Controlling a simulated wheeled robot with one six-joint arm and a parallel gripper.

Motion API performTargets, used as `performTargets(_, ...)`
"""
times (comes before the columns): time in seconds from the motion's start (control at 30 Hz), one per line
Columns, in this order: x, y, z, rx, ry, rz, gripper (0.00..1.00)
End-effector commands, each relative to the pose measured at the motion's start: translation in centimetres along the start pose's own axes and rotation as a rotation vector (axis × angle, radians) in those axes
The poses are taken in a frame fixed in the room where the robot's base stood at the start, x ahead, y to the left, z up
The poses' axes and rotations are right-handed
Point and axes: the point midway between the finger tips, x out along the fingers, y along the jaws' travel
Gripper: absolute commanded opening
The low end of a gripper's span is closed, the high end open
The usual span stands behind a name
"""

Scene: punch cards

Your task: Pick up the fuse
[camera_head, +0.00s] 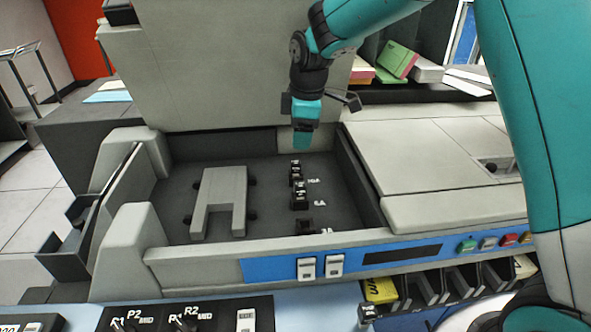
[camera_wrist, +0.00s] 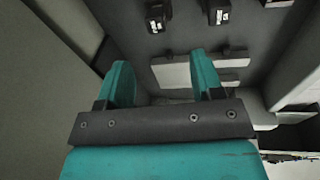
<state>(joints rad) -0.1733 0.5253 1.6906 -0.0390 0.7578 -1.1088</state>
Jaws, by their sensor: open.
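Several small black fuse blocks stand in a column in the recessed dark bay: one by a label that seems to read 10A (camera_head: 297,172), one by 5A (camera_head: 300,197), and one by 3A (camera_head: 306,228). The upper two carry small white labels; whether the front one holds a fuse is unclear. My gripper (camera_head: 303,138) is above the back of the bay, behind the blocks, pointing down. In the wrist view my gripper (camera_wrist: 162,75) has its teal fingers apart with nothing between them. Two labelled black blocks (camera_wrist: 157,16) (camera_wrist: 219,11) lie beyond the fingertips.
A grey U-shaped plate (camera_head: 220,190) lies left of the blocks in the bay. The bay's right wall (camera_head: 360,180) and the upright grey panel behind (camera_head: 215,70) bound the space. A yellow marked piece (camera_head: 380,290) sits in a black slotted rack below the front panel.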

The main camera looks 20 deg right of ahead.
Motion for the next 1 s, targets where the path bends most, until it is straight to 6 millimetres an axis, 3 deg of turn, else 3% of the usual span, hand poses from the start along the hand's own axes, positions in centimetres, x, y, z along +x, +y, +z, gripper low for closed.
performTargets(0.03, 1.3, -0.1, 0.0, 0.000, -0.002, -0.004, 0.61)
performTargets(0.2, 4.2, 0.0, 0.0, 0.000, -0.001, -0.002, 0.61)
performTargets(0.47, 6.1, 0.1, 0.0, 0.001, 0.000, -0.001, 0.61)
performTargets(0.7, 9.7, 0.5, 0.0, 0.001, 0.000, -0.001, 0.61)
performTargets(1.0, 10.4, 0.6, 0.0, 0.001, 0.001, 0.001, 0.61)
